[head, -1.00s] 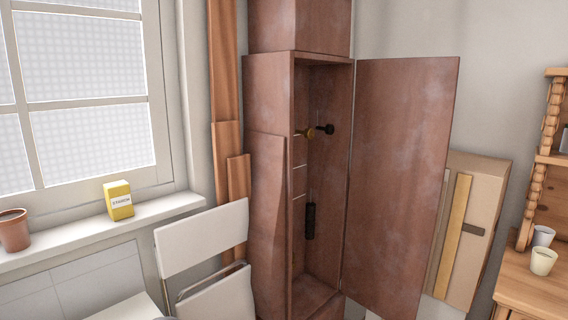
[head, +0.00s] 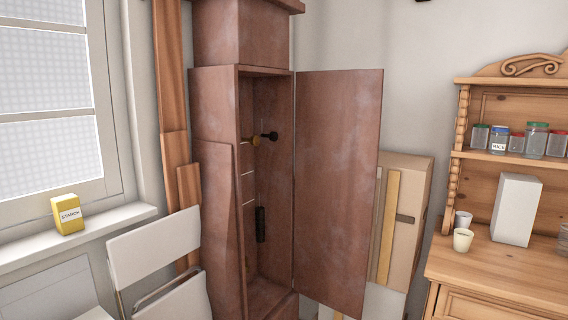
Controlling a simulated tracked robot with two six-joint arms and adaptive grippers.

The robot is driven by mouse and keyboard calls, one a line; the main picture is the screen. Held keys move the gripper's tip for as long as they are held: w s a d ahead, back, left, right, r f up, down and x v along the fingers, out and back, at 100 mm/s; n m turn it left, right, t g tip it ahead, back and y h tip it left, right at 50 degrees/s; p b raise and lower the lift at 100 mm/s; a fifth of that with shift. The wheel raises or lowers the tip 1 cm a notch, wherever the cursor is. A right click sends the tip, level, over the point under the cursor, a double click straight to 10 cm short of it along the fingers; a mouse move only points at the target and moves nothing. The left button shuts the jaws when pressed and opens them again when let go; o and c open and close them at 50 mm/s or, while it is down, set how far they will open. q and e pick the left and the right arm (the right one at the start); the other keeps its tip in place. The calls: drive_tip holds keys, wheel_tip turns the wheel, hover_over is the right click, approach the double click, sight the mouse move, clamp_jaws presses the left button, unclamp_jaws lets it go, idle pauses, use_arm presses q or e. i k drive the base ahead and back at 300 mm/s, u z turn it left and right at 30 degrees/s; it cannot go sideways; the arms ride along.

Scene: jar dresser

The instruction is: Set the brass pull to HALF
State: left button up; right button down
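The brass pull (head: 254,140) is a small brass-coloured knob high inside the tall reddish-brown cabinet (head: 213,150). A black knob (head: 270,135) sits just to its right. Pale marks show on the inner wall below the pull, too small to read. A dark cylinder (head: 261,224) hangs lower inside. The cabinet door (head: 336,185) stands wide open to the right. Neither of my grippers is in view.
A folding chair (head: 155,250) stands in front and left of the cabinet. A cardboard box (head: 408,205) leans behind the door. At the right, a wooden dresser (head: 500,275) holds jars, cups and a white box (head: 515,208). A starch box (head: 67,213) sits on the windowsill.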

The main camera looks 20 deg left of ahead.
sight(254, 140)
drive_tip(key=u, duration=0.25)
drive_tip(key=i, duration=0.15)
drive_tip(key=z, duration=1.8)
drive_tip(key=i, duration=1.25)
drive_tip(key=z, duration=0.8)
drive_tip(key=i, duration=0.3)
drive_tip(key=u, duration=2.95)
drive_tip(key=i, duration=0.2)
drive_tip(key=u, duration=1.5)
drive_tip(key=i, duration=0.55)
drive_tip(key=u, duration=0.15)
